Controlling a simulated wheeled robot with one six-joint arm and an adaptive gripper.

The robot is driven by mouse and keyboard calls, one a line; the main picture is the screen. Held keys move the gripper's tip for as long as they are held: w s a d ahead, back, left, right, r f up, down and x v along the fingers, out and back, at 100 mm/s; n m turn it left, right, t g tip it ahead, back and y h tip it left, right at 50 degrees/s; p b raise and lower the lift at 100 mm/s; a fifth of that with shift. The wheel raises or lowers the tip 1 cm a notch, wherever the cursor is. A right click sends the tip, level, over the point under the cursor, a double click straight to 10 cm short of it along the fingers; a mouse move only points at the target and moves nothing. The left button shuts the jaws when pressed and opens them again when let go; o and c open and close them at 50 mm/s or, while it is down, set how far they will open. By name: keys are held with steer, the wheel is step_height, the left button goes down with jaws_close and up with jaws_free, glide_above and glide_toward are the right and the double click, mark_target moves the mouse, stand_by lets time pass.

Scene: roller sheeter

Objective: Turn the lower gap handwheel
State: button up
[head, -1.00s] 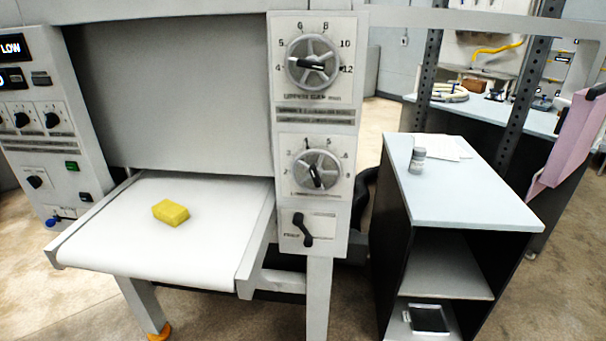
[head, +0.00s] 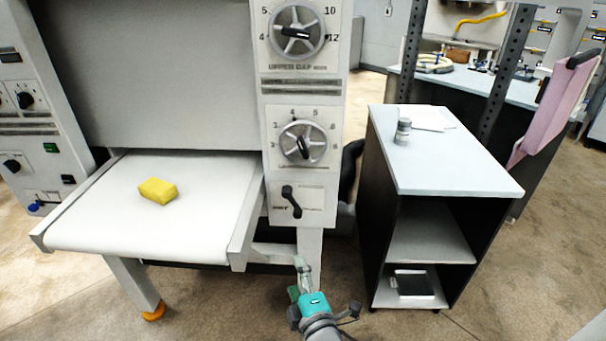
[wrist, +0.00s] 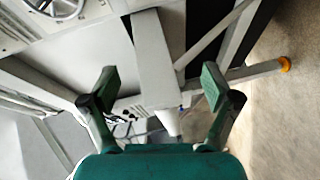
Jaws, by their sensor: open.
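The lower gap handwheel (head: 303,142) is a grey spoked wheel with a black pointer on the white control panel, below the upper gap handwheel (head: 297,32). A numbered scale surrounds it. My gripper (head: 302,264) is low in front of the machine, below the panel and apart from the wheel. In the wrist view my gripper (wrist: 160,88) has its two green-padded fingers spread wide with nothing between them. Part of a grey spoked wheel shows at the top left there; I cannot tell which one.
A black lever (head: 291,201) sits just below the lower handwheel. A yellow block (head: 158,190) lies on the white belt (head: 110,225). A shelf cabinet (head: 455,175) with a small jar (head: 403,131) stands to the right. A machine leg is in front of my gripper in the wrist view (wrist: 157,75).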

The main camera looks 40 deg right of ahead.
steer(key=w+d+r+n+h, duration=0.1)
steer(key=w+d+r+h, duration=0.15)
steer(key=w+r, duration=0.2)
steer(key=w+d+r+h, duration=0.1)
steer(key=w+d+r, duration=0.2)
steer(key=r, duration=0.2)
steer(key=g+h, duration=0.2)
steer(key=h, duration=0.1)
glide_toward(304, 150)
steer(key=x, duration=1)
steer(key=shift+w+d, duration=0.2)
steer(key=c, duration=1.1)
